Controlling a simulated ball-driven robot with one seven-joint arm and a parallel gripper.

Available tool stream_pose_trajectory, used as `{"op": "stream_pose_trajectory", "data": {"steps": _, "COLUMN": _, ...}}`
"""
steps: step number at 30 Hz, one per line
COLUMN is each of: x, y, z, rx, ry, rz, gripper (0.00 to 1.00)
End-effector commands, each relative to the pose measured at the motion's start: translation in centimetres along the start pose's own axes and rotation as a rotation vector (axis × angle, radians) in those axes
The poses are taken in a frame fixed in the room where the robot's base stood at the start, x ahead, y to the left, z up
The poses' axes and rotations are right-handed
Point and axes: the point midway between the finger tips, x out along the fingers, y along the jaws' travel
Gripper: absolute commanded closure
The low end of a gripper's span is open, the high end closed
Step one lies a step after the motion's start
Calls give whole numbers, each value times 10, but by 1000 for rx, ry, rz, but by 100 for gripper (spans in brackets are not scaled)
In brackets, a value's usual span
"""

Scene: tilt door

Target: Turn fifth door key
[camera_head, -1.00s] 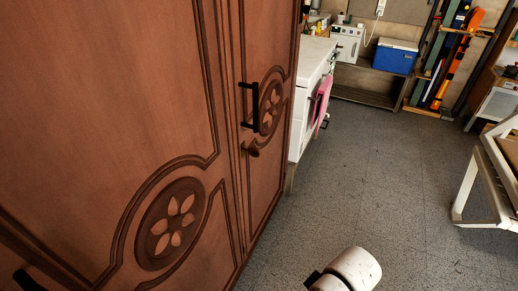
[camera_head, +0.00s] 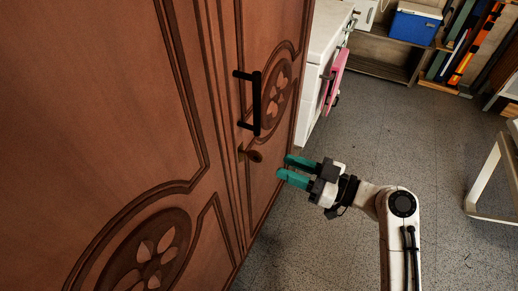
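The brown wooden door (camera_head: 222,40) with carved panels fills the left side of the head view. A black bar handle (camera_head: 256,102) stands upright on the narrow right-hand door. Just below it a small brown key (camera_head: 253,156) sticks out of the lock. My gripper (camera_head: 286,170) has teal fingertips with a visible gap between them and nothing in it. It is to the right of the key and slightly lower in the picture, apart from it, with its fingers pointing left toward the door.
A white appliance (camera_head: 322,60) with a pink cloth (camera_head: 336,78) on its side stands beyond the door. A blue cooler (camera_head: 414,26) sits on a shelf at the back. A white-legged table (camera_head: 490,170) is at the right. The grey floor (camera_head: 300,235) between is clear.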

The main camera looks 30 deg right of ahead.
Motion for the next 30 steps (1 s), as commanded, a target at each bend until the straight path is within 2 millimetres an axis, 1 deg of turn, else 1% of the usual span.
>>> {"op": "stream_pose_trajectory", "data": {"steps": 1, "x": 9, "y": -1, "z": -2, "rx": 0, "ry": -1, "rz": -5, "gripper": 66}}
{"op": "stream_pose_trajectory", "data": {"steps": 9, "x": 58, "y": -1, "z": -2, "rx": 1, "ry": -2, "rz": -5, "gripper": 66}}
{"op": "stream_pose_trajectory", "data": {"steps": 15, "x": 84, "y": -2, "z": -1, "rx": 1, "ry": -3, "rz": -5, "gripper": 66}}
{"op": "stream_pose_trajectory", "data": {"steps": 21, "x": 94, "y": -1, "z": 0, "rx": 0, "ry": -4, "rz": -3, "gripper": 66}}
{"op": "stream_pose_trajectory", "data": {"steps": 28, "x": 94, "y": -1, "z": 1, "rx": 1, "ry": -4, "rz": -3, "gripper": 66}}
{"op": "stream_pose_trajectory", "data": {"steps": 29, "x": 94, "y": -1, "z": 1, "rx": 1, "ry": -4, "rz": -3, "gripper": 67}}
{"op": "stream_pose_trajectory", "data": {"steps": 30, "x": 94, "y": -1, "z": 1, "rx": 1, "ry": -4, "rz": -3, "gripper": 71}}
